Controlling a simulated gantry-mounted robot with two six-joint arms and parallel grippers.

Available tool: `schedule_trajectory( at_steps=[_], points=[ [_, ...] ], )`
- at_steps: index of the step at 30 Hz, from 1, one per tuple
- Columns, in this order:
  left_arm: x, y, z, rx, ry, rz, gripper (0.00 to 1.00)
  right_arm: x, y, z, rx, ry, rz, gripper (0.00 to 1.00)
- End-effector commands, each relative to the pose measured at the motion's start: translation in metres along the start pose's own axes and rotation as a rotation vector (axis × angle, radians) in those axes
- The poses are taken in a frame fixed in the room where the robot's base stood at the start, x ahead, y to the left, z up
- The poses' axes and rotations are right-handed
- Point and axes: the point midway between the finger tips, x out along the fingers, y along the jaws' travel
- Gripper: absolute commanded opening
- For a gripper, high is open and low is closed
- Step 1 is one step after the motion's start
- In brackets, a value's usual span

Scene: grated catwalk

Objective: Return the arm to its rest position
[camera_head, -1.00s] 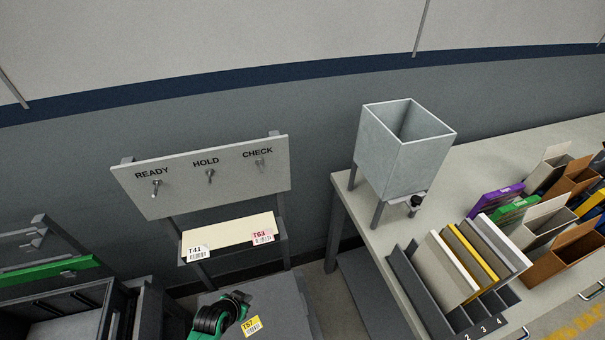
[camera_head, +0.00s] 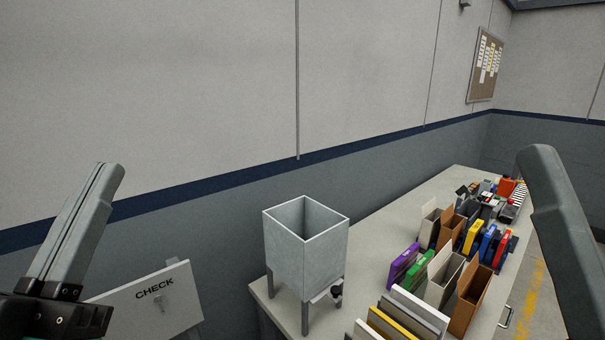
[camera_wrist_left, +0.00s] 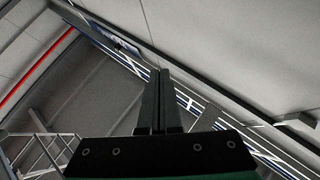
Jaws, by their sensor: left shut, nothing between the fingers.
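My left gripper (camera_head: 108,170) is raised at the left of the head view, its two grey fingers together and pointing up. In the left wrist view its fingers (camera_wrist_left: 159,72) are pressed side by side with nothing between them, against a background of wall and roof structure. My right gripper (camera_head: 540,155) shows as a grey finger shape at the right edge of the head view. Its lower part is cut off, so its opening is hidden.
A board marked CHECK (camera_head: 160,300) is behind my left gripper. A grey open-topped hopper (camera_head: 305,255) stands on the long bench (camera_head: 385,225). Binders and boxes (camera_head: 470,300) line the bench. The space above the bench is clear.

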Motion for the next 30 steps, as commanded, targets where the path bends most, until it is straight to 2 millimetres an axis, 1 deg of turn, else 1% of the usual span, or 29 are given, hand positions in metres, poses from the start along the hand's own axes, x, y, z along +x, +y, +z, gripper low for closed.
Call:
schedule_trajectory(
  at_steps=[1, 2, 3, 4, 5, 6, 8, 11, 18, 21, 24, 27, 30],
  points=[
    [-0.01, -0.003, -0.032, -0.012, 0.076, -0.007, 0.0, 0.0, 0.0, 0.0, 0.0, 0.0, 0.0, 1.0],
    [-0.019, -0.004, -0.049, -0.023, 0.119, -0.01, 0.0, 0.0, 0.0, 0.0, 0.0, 0.0, 0.0, 1.0],
    [-0.032, -0.006, -0.07, -0.047, 0.174, -0.013, 0.0, 0.0, 0.0, 0.0, 0.0, 0.0, 0.0, 1.0],
    [-0.023, -0.007, -0.08, -0.09, 0.169, -0.011, 0.0, 0.01, 0.0, -0.009, 0.0, -0.002, 0.0, 1.0],
    [-0.007, -0.009, -0.095, -0.086, 0.162, -0.011, 0.0, 0.027, 0.0, -0.024, 0.0, -0.003, 0.0, 1.0],
    [0.004, -0.009, -0.106, -0.083, 0.16, -0.011, 0.0, 0.039, 0.0, -0.036, 0.0, -0.001, 0.0, 1.0],
    [0.018, -0.011, -0.124, -0.083, 0.159, -0.011, 0.0, 0.056, 0.0, -0.052, 0.0, 0.002, 0.0, 1.0],
    [0.043, -0.014, -0.155, -0.082, 0.158, -0.011, 0.0, 0.086, 0.0, -0.08, 0.0, 0.001, 0.0, 1.0],
    [0.115, -0.022, -0.244, -0.081, 0.156, -0.011, 0.0, 0.171, 0.001, -0.158, 0.0, 0.001, 0.0, 1.0],
    [0.137, -0.024, -0.272, -0.08, 0.156, -0.011, 0.0, 0.197, 0.001, -0.182, 0.0, 0.001, 0.0, 1.0],
    [0.15, -0.026, -0.288, -0.08, 0.155, -0.011, 0.0, 0.212, 0.001, -0.196, 0.0, 0.0, 0.0, 1.0],
    [0.154, -0.026, -0.293, -0.08, 0.155, -0.011, 0.0, 0.217, 0.001, -0.2, 0.0, 0.0, 0.0, 1.0],
    [0.153, -0.026, -0.292, -0.08, 0.155, -0.011, 0.0, 0.216, 0.001, -0.199, 0.0, 0.0, 0.0, 1.0]
  ],
)
